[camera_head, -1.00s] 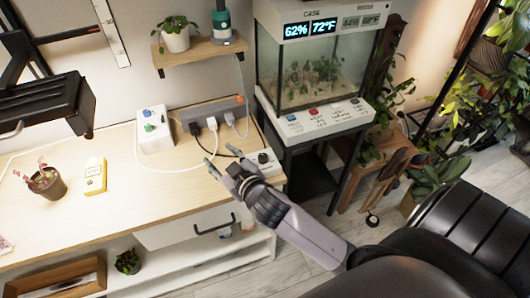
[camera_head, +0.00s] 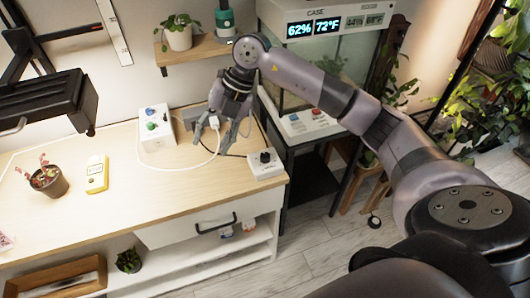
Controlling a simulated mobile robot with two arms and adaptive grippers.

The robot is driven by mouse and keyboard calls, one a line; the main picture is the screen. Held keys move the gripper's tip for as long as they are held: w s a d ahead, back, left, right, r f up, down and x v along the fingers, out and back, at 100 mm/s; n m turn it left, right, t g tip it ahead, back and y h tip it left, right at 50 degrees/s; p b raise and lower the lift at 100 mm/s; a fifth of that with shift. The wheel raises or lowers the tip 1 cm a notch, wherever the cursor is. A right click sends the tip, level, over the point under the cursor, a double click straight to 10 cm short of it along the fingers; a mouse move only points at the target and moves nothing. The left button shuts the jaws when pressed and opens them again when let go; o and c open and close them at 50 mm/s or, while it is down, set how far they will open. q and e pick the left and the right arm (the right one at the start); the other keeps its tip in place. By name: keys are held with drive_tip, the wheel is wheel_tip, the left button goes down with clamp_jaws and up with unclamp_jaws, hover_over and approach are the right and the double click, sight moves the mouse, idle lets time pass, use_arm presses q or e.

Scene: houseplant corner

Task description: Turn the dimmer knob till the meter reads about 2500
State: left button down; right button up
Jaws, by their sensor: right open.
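The dimmer is a small white box (camera_head: 267,168) at the right end of the wooden bench, with a black knob (camera_head: 264,157) on top. A yellow handheld device (camera_head: 96,175), which looks like the meter, lies on the left half of the bench; its reading is too small to make out. My right gripper (camera_head: 212,138) points down over the back of the bench, left of and behind the dimmer. Its fingers are open, with a white plug (camera_head: 214,122) showing between them. I cannot tell whether they touch it. My left gripper is not in view.
A white box with coloured knobs (camera_head: 157,138) stands just left of my right gripper. A black lamp head (camera_head: 45,105) hangs over the left side. A potted plant (camera_head: 48,181) stands near the meter. Cables cross the bench; its middle front is clear.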

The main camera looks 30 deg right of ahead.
sight(265, 155)
drive_tip(key=d+r+m+h, duration=0.3)
drive_tip(key=d+h, duration=0.3)
drive_tip(key=d, duration=0.9)
drive_tip(key=shift+g, duration=0.4)
drive_tip(key=f+p, duration=0.1)
drive_tip(key=f, duration=1)
drive_tip(key=f+p, duration=0.1)
drive_tip(key=f, duration=0.5)
drive_tip(key=shift+s+a+f+p, duration=0.1)
drive_tip(key=shift+s+a+p, duration=0.15)
drive_tip(key=shift+p, duration=0.1)
drive_tip(key=shift+c, duration=0.2)
clamp_jaws()
